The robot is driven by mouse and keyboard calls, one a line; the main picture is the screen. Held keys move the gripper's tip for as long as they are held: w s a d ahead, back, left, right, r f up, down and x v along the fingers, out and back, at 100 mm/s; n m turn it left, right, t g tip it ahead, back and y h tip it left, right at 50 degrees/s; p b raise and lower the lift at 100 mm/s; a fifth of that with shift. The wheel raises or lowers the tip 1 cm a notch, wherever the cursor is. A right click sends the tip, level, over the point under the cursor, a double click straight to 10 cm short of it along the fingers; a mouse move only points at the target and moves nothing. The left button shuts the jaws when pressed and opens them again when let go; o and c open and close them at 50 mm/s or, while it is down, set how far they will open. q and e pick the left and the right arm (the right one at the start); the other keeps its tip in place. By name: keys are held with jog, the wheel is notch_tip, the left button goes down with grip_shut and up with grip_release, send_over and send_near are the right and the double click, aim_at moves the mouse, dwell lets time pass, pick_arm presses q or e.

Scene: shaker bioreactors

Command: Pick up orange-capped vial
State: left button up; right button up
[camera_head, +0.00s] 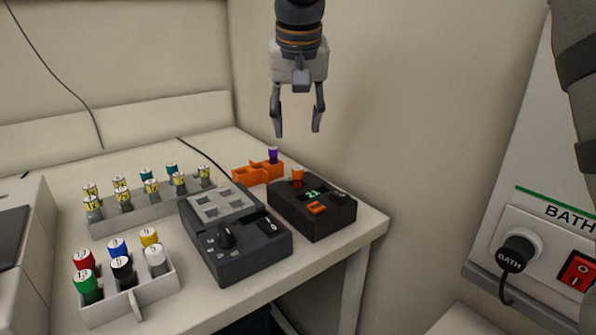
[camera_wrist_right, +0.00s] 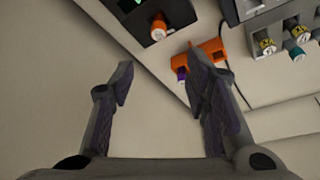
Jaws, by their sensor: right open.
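The orange-capped vial (camera_head: 297,176) stands upright in the small black device (camera_head: 322,222) near the table's right end. In the right wrist view the orange cap (camera_wrist_right: 158,28) shows at the top, beyond and between the fingertips. My right gripper (camera_head: 298,132) is open and empty, pointing down, well above the table and the vial. Its two fingers also frame the right wrist view (camera_wrist_right: 160,75). The vial's lower part is hidden in the device. My left gripper is not in view.
An orange holder (camera_head: 257,172) with a purple-capped vial (camera_head: 273,155) stands just behind the device. A larger grey device (camera_head: 240,247) is to its left. White racks (camera_head: 150,290) hold several capped vials. The wall is close behind the table.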

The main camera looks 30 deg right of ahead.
aim_at(298, 169)
jog(key=x, duration=0.3)
jog(key=s+x, duration=0.1)
jog(key=x, duration=0.7)
jog(key=shift+s+a+f, duration=0.15)
jog(key=shift+a+f, duration=0.15)
jog(key=shift+f, duration=0.1)
jog(key=shift+r, duration=0.1)
jog(key=c, duration=0.9)
